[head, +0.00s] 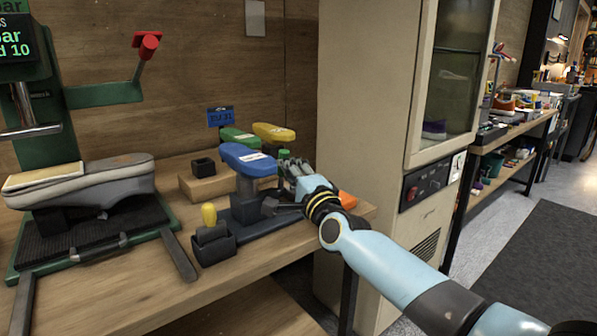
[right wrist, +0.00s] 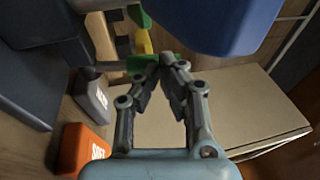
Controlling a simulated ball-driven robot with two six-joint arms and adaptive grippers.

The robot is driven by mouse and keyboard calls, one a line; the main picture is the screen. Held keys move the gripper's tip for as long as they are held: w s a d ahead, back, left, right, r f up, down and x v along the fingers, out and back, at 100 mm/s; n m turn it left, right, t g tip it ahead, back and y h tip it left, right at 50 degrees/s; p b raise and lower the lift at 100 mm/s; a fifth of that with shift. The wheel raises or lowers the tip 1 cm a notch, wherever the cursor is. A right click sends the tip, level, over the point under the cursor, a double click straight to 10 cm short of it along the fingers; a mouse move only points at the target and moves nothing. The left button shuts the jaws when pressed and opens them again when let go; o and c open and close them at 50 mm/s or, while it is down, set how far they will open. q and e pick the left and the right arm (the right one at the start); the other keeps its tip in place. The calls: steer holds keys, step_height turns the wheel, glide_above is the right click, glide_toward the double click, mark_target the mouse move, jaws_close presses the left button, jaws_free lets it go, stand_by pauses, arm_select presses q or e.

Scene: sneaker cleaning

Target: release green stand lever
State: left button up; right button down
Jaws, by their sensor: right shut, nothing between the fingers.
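The green stand (head: 240,137) is behind the blue stand (head: 248,160) on the wooden bench, with only part of its top showing. A small green piece (head: 285,154) shows just beyond my right gripper (head: 287,165); I cannot tell for sure that it is the lever. In the right wrist view, my right gripper (right wrist: 167,60) is shut and empty, its fingertips close to a green part (right wrist: 140,63). I cannot tell whether they touch. The green stand's lower part is mostly hidden. My left gripper is out of view.
A yellow stand (head: 273,132) is at the back. An orange block labelled SOFT (right wrist: 80,150) and a grey block (right wrist: 92,101) lie near the gripper. A shoe (head: 110,185) sits in a press at left. A beige cabinet (head: 365,110) bounds the right.

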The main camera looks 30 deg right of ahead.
arm_select(q)
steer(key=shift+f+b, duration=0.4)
steer(key=shift+b, duration=0.1)
arm_select(e)
steer(key=shift+a+r+x, duration=0.1)
steer(key=shift+a+x, duration=0.05)
steer(key=shift+x, duration=0.65)
steer(key=shift+a+r+x, duration=0.1)
steer(key=shift+a+x, duration=0.05)
steer(key=shift+x, duration=0.6)
steer(key=shift+a+x, duration=0.2)
steer(key=shift+x, duration=0.6)
